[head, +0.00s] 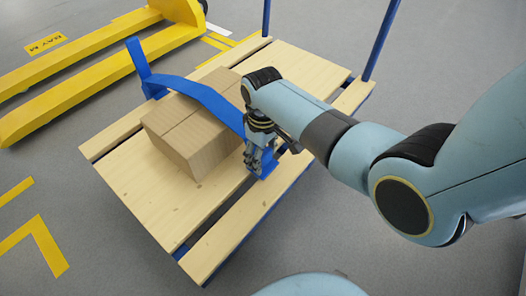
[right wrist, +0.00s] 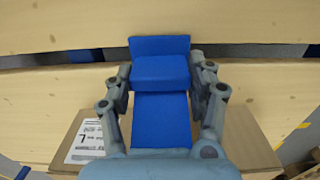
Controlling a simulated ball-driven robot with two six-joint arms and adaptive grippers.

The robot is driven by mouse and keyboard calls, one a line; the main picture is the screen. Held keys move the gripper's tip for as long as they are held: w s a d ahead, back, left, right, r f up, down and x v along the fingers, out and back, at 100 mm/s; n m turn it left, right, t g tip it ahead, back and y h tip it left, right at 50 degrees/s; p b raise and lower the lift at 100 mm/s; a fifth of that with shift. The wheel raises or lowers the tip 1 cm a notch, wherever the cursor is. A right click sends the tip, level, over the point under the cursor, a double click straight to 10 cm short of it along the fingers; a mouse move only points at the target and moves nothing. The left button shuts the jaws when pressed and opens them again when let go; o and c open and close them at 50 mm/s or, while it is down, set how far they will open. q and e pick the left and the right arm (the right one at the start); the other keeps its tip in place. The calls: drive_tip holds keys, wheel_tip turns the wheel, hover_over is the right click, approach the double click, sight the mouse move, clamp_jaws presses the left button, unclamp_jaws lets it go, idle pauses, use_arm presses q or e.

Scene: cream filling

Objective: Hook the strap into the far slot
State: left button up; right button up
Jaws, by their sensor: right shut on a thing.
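A blue strap (head: 205,95) runs from a blue upright piece at the left edge of the cart's deck, over a cardboard box (head: 190,125), and down its right side. My right gripper (head: 258,165) is shut on the strap's free end, right of the box. In the right wrist view the strap (right wrist: 160,118) lies between both fingers (right wrist: 160,85), and its squared blue end piece (right wrist: 159,46) overlaps a dark slot between planks. Whether the end has entered the slot cannot be told. My left gripper is out of view.
The wooden deck (head: 125,180) has long gaps between planks on both sides of the box. Blue posts (head: 381,40) rise at its back. A yellow pallet jack (head: 80,85) stands left on the grey floor. The deck's front left is bare.

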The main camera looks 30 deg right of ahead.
drive_tip(key=shift+f, duration=0.15)
drive_tip(key=o, duration=1.3)
